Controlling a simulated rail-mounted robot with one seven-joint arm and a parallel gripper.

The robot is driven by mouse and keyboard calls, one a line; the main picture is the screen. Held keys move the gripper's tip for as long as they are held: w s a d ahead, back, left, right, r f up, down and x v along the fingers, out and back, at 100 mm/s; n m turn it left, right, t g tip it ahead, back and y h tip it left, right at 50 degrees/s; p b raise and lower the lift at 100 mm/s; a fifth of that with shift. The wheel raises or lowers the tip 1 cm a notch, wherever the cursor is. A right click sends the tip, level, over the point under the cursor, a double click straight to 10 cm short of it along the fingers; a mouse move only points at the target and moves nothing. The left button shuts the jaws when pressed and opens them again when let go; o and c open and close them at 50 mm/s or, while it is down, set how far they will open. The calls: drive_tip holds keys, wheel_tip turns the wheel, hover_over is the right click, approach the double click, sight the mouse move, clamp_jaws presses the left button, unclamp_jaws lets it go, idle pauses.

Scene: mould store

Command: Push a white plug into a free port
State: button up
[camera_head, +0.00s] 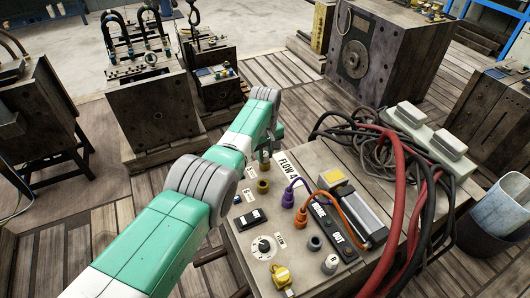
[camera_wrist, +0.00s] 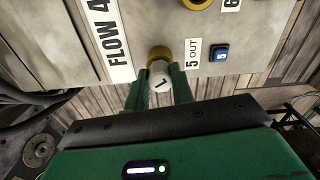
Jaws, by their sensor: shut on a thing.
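In the wrist view my gripper (camera_wrist: 161,71) has its two green fingers closed on a white plug (camera_wrist: 160,84) marked 1. The plug's front end is at a brass-ringed port (camera_wrist: 161,55) beside the label "5 OUT" and overlaps its lower rim. I cannot tell how far in it sits. A second brass port (camera_wrist: 195,3) is cut by the top edge. An empty-looking brass port (camera_head: 263,186) shows near the "FLOW 4" label.
Mould blocks (camera_head: 150,100) stand behind.

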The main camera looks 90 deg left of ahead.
sight(265, 154)
drive_tip(key=shift+f, duration=0.15)
clamp_jaws()
drive_tip(key=o, duration=1.1)
unclamp_jaws()
drive_tip(key=shift+c, duration=0.2)
drive_tip(key=shift+o, duration=0.4)
drive_tip(key=o, duration=0.3)
wheel_tip(265, 154, up, 8)
drive_tip(key=p, duration=0.7)
drive_tip(key=shift+f, duration=0.2)
